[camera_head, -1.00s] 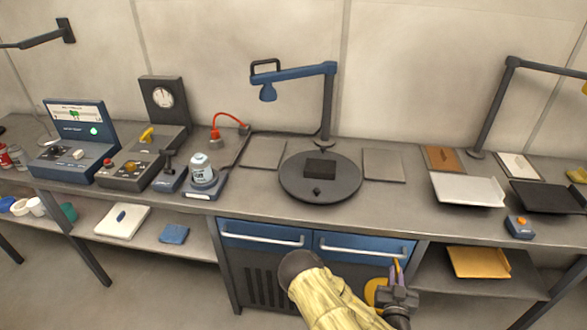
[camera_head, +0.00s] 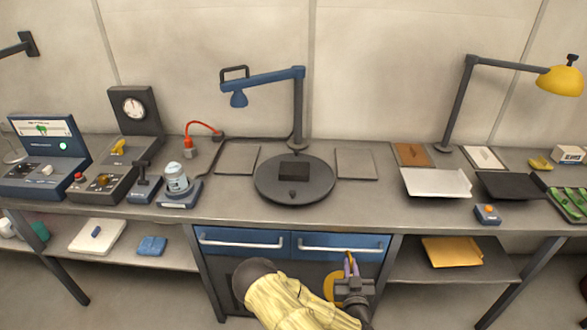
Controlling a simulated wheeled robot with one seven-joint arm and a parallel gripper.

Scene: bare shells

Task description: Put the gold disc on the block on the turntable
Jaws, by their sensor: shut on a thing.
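The round dark turntable (camera_head: 265,184) lies on the bench at the picture's middle. The dark block (camera_head: 294,171) sits on it, its top bare. A small dark knob stands on the turntable's near side. My gripper (camera_head: 350,266) is low in front of the blue drawers, below and nearer than the bench top. It is shut on the gold disc (camera_head: 331,286), which shows as a yellow curved edge left of the fingers. My yellow-sleeved arm and the gripper hide part of the disc.
A blue lamp (camera_head: 265,78) arches behind the turntable, its head at the left. Flat grey plates lie on both sides of the turntable. A jar on a stand (camera_head: 176,180) is left; a pale tray (camera_head: 437,182) is right. The bench front edge lies between gripper and turntable.

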